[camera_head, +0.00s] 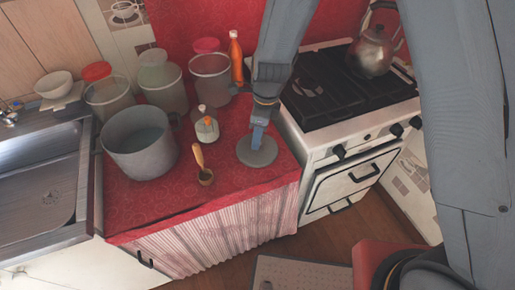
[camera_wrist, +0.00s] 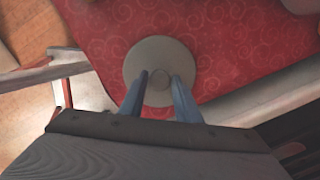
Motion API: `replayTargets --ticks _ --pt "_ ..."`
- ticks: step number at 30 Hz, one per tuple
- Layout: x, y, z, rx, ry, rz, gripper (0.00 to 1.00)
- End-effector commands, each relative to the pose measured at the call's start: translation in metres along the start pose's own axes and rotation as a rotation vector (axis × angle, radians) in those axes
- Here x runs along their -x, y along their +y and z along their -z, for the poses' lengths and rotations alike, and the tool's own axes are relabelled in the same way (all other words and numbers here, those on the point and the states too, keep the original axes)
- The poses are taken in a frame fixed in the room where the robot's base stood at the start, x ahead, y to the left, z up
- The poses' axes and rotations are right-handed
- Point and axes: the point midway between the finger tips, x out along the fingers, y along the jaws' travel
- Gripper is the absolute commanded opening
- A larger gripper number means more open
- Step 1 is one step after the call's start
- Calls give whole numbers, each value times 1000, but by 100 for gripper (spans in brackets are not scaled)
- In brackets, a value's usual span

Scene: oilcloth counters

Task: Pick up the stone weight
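In the wrist view, the stone weight (camera_wrist: 160,52) is straight ahead. The finger tips lie over the disc. I cannot see clearly whether the fingers touch the knob.
A wooden spoon or brush (camera_head: 199,158) stands left of the weight, with a small bottle (camera_head: 207,127) behind it. A large grey pot (camera_head: 140,155) and several jars (camera_head: 210,80) are farther left and back. The stove (camera_head: 335,140) is right, with a kettle (camera_head: 372,52).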

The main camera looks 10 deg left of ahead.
Motion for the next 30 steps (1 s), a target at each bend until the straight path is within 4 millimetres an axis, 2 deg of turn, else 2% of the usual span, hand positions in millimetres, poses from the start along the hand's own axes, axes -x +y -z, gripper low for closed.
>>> replayTargets --ticks 1,5,30 --pt "0 0 0 0 0 0 21" --pt "0 0 0 0 0 0 0" --pt "0 0 0 0 0 1 0"
